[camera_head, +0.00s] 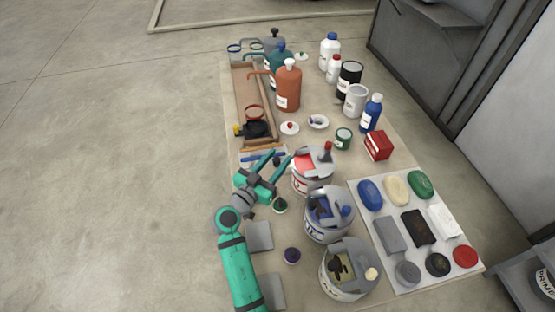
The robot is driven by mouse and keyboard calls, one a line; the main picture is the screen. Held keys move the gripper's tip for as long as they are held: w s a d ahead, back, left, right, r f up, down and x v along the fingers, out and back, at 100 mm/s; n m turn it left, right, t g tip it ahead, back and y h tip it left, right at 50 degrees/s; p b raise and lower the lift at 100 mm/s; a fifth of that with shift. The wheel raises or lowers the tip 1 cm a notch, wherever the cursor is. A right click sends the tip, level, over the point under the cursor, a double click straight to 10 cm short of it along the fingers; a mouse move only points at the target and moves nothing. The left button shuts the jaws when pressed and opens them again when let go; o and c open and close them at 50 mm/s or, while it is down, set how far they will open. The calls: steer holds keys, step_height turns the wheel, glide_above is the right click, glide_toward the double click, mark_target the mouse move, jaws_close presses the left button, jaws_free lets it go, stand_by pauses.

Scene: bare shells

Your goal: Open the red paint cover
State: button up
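The red paint can (313,182) is a grey round tub with a white and red label, in the middle of the table. Red (304,163) shows on the left of its top, and a grey cover part with a dark red knob (326,150) is on the right. I cannot tell how far this cover closes the can. My green gripper (280,157) is just left of the can, its two fingers apart and pointing up and right. Nothing shows between them. I cannot tell whether a finger touches the can.
A blue-topped tub (322,228) and a yellow-marked tub (344,287) stand nearer. A white sheet (383,265) with sponges and blocks lies right. Bottles, including an orange one (288,90), and a wooden tray (241,84) are farther back. Small lids and grey blocks lie around.

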steer(key=v, duration=1)
steer(key=shift+s, duration=0.25)
